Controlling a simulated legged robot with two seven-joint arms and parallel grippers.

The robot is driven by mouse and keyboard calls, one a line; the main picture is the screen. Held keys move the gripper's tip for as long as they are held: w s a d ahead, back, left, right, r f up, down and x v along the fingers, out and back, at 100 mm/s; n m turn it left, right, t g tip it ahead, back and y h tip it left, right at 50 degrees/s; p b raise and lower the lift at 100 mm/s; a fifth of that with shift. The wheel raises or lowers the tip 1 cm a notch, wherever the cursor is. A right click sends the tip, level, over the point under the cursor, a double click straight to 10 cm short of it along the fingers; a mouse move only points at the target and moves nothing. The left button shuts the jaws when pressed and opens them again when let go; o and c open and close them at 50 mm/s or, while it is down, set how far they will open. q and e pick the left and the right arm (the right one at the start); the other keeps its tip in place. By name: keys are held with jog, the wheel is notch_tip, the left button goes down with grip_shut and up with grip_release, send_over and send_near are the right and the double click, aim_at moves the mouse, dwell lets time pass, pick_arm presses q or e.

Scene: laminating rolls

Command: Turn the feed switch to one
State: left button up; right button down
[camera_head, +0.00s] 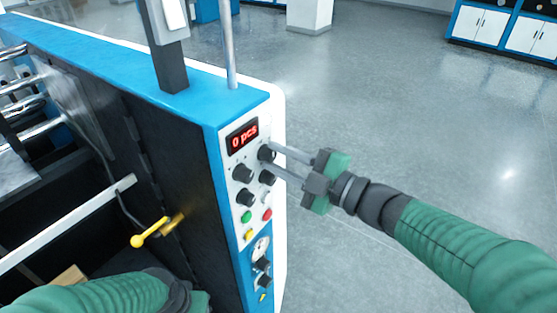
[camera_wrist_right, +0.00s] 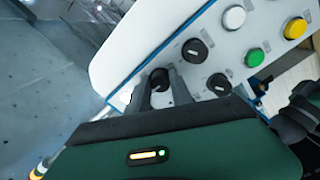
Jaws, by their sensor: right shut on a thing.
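The control panel (camera_head: 236,215) on the machine's end face carries several black rotary knobs below a red display reading "0 pcs" (camera_head: 243,136). My right gripper (camera_head: 267,157) reaches in from the right. Its two fingers are shut on the upper right black knob (camera_head: 265,152), just below the display. In the right wrist view the fingers lie on either side of this knob (camera_wrist_right: 158,78), partly hiding it. The knob labels are too small to read, so I cannot tell its setting. My left arm shows at the lower left; its fingers are out of the picture.
Other black knobs (camera_head: 243,173) sit close beside and below the held one. Green (camera_head: 246,216), red (camera_head: 267,214) and yellow (camera_head: 249,233) buttons are lower. A yellow-handled lever (camera_head: 150,235) sticks out on the left. The floor (camera_head: 400,110) to the right is clear.

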jog(key=shift+f, duration=0.1)
jog(key=c, duration=1.5)
grip_release()
jog(key=shift+c, duration=0.2)
jog(key=o, duration=0.4)
jog(key=shift+s+d, duration=0.1)
jog(key=shift+s, duration=0.1)
jog(key=shift+w, duration=0.1)
jog(key=shift+d, duration=0.3)
jog(key=b+v, duration=0.3)
jog(key=v, duration=1.3)
jog(key=shift+s, duration=0.25)
